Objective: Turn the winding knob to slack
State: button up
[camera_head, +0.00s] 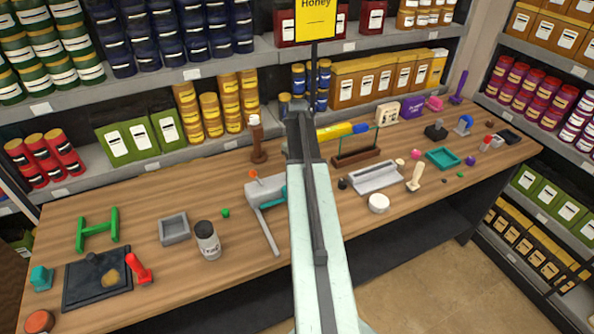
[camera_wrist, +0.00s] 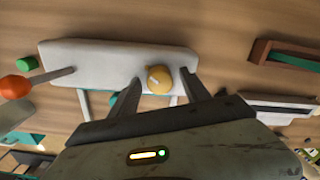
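The winding knob (camera_wrist: 159,79) is a small round yellow-orange knob with a pale mark, on a light grey housing (camera_wrist: 100,58) in the wrist view. My gripper (camera_wrist: 161,77) is open, with one finger on each side of the knob; I cannot tell whether either finger touches it. A rod with an orange ball (camera_wrist: 14,87) sticks out at the housing's left end. In the head view the light grey device (camera_head: 264,188) stands on the table, its ball (camera_head: 252,173) at the upper left; my arm covers its right part, the knob and my gripper.
A wooden holder (camera_head: 356,157), a white tray (camera_head: 376,177) and a brown bottle (camera_head: 257,140) stand near the device. A grey jar (camera_head: 207,240) and a grey square dish (camera_head: 174,229) are to its left. Loaded shelves line the back.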

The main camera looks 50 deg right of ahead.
jog(key=c, duration=1)
jog(key=shift+a, duration=0.15)
grip_shut()
